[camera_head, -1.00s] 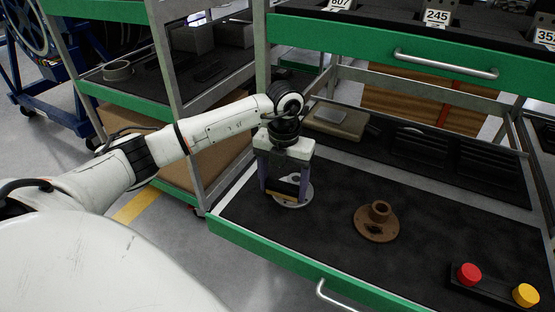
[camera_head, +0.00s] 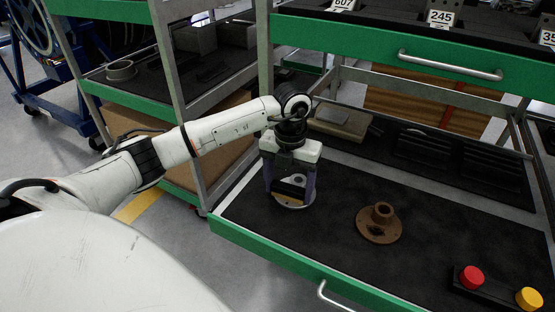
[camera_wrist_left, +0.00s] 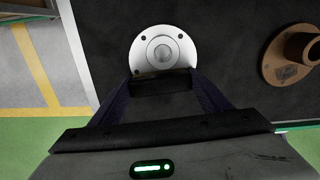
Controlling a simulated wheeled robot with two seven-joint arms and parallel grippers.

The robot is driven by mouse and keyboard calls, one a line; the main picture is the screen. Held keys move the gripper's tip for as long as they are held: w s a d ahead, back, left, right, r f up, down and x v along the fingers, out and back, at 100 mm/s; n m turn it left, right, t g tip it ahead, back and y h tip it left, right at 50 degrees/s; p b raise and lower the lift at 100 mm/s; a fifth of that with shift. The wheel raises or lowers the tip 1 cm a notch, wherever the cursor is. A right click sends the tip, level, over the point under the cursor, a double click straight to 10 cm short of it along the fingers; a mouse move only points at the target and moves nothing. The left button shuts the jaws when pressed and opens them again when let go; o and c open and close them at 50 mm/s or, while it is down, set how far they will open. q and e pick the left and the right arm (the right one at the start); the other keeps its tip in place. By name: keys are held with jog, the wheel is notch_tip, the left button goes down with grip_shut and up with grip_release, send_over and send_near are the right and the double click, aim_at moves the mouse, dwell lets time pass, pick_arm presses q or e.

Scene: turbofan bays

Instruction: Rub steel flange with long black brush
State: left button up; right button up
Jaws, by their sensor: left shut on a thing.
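My left gripper (camera_head: 290,193) points down over the drawer and is shut on a black brush (camera_head: 289,188), with a yellowish strip along its lower edge. The brush also shows as a dark bar between the fingers in the left wrist view (camera_wrist_left: 161,83). The steel flange (camera_head: 291,206), a round silver disc with a raised hub and bolt holes, lies on the black mat directly below and behind the brush. It is clear in the left wrist view (camera_wrist_left: 144,47), with the brush across its near edge. I cannot tell whether the brush touches it. My right gripper is not in view.
A brown rusty flange (camera_head: 380,226) stands to the right on the mat. A red button (camera_head: 471,277) and a yellow button (camera_head: 529,298) sit at the front right. A beige box (camera_head: 340,122) lies behind the gripper. The green drawer edge (camera_head: 262,262) runs in front.

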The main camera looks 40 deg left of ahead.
aim_at(279, 183)
pick_arm(q)
jog(key=shift+s+a, duration=0.2)
jog(key=shift+a, duration=0.7)
jog(key=r, duration=0.1)
jog(key=a+r+p, duration=0.1)
jog(key=shift+s+r, duration=0.1)
jog(key=shift+r, duration=0.25)
jog(key=shift+d+r+p, duration=0.1)
jog(key=shift+r+p, duration=0.55)
jog(key=shift+p, duration=0.2)
notch_tip(279, 183, up, 2)
jog(key=shift+r+p, duration=0.15)
jog(key=shift+p, duration=0.75)
jog(key=shift+r+p, duration=0.75)
jog(key=shift+r, duration=0.2)
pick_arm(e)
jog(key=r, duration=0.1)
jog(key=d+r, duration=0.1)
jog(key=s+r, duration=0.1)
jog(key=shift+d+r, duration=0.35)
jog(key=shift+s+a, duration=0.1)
